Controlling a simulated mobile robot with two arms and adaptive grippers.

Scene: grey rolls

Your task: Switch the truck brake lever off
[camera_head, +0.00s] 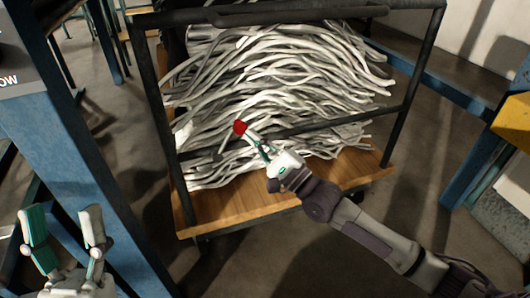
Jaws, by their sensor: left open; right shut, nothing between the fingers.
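The truck is a cart with a black tube frame and a wooden deck (240,209), loaded with grey rolls (280,75). A red knob (240,127), which looks like the end of the brake lever, stands at the near side of the frame, in front of the rolls. My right gripper (256,142) is shut and empty, with its fingertips right at the knob's lower right side. I cannot tell whether they touch it. The lever's lower part is hard to make out. My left gripper (66,236) is open and empty at the lower left, well away from the cart.
A blue post (75,150) stands between my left gripper and the cart. Blue rails and a yellow block (513,120) are at the right. Bare grey floor (265,262) lies in front of the cart.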

